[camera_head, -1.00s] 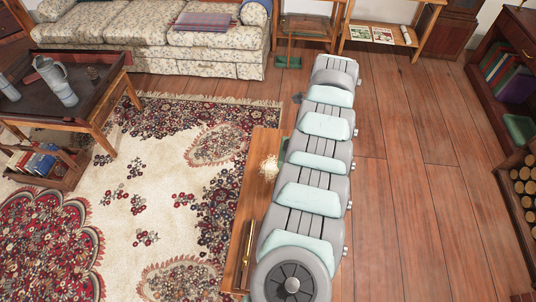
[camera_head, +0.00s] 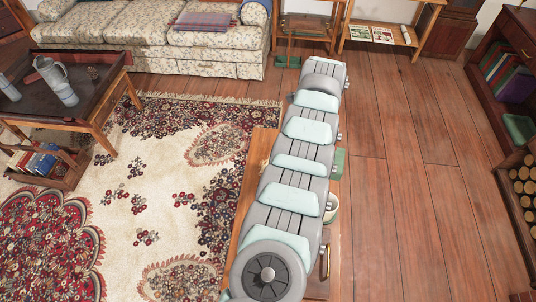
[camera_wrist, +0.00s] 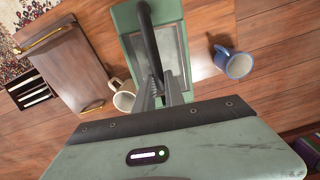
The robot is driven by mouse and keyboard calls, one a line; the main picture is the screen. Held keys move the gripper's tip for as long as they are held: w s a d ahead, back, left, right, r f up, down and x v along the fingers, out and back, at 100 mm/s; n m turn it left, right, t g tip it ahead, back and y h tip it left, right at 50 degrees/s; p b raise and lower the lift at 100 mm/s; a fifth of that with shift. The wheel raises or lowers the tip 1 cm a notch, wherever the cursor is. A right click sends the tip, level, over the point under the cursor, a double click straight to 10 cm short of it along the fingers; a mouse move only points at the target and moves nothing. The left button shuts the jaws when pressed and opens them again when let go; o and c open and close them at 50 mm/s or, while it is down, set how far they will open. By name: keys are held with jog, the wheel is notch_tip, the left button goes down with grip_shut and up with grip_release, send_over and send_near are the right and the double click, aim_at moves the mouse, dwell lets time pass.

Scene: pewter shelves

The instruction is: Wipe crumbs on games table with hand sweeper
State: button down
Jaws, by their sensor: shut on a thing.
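The green hand sweeper (camera_wrist: 127,18), with a black arched handle, fills the upper middle of the wrist view. My gripper (camera_wrist: 163,88) is closed around that handle. A green edge of the sweeper (camera_head: 338,162) shows to the right of my arm in the head view. The narrow wooden games table (camera_head: 250,185) lies under my arm, which hides much of its top. The crumbs are mostly or wholly hidden behind the arm, and none can be made out in the wrist view.
A wooden tray (camera_wrist: 75,65) with brass handles and a white mug (camera_wrist: 124,98) are left of the sweeper in the wrist view. A blue mug (camera_wrist: 236,64) is to its right. A sofa (camera_head: 150,45) and a low table (camera_head: 60,85) stand farther off.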

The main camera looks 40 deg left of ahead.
jog(key=shift+s+a, duration=0.1)
jog(key=shift+s+a+f, duration=0.15)
jog(key=shift+s+a, duration=0.05)
jog(key=shift+a, duration=0.15)
jog(key=shift+a+m+p, duration=0.2)
jog(key=shift+m+p, duration=0.1)
jog(key=shift+m, duration=0.1)
